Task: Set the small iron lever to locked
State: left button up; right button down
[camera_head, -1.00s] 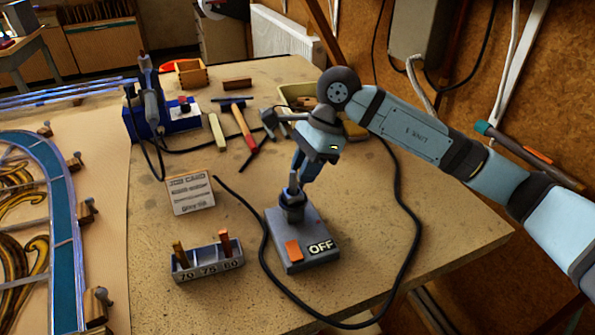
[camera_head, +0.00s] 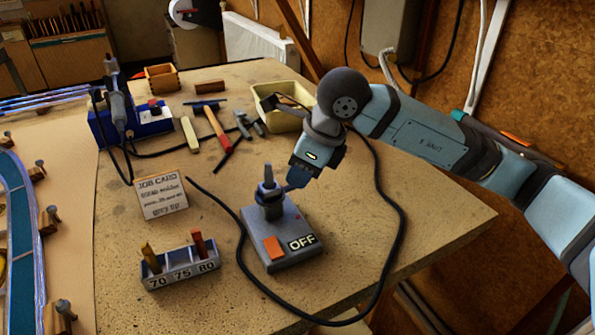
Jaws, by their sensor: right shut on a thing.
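A grey box (camera_head: 285,256) with an orange switch (camera_head: 273,247) and an "OFF" label stands on the bench. No locked mark is readable. My left gripper is out of view.
A tip rack (camera_head: 182,272) marked 70, 75, 80 and a job card (camera_head: 161,196) stand to the left. A black cable (camera_head: 404,232) loops around the box. Hand tools (camera_head: 213,125), a blue soldering station (camera_head: 150,122) and a cream tray (camera_head: 279,119) are behind.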

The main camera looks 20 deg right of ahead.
jog(key=shift+s+m, duration=0.2)
jog(key=shift+m, duration=0.2)
jog(key=c, duration=1.3)
grip_release()
jog(key=shift+o, duration=0.2)
jog(key=p+v, duration=0.1)
jog(key=v, duration=1.3)
jog(key=shift+a+p, duration=0.25)
jog(key=shift+p, duration=0.15)
jog(key=shift+s+a+f, duration=0.1)
jog(key=shift+s, duration=0.05)
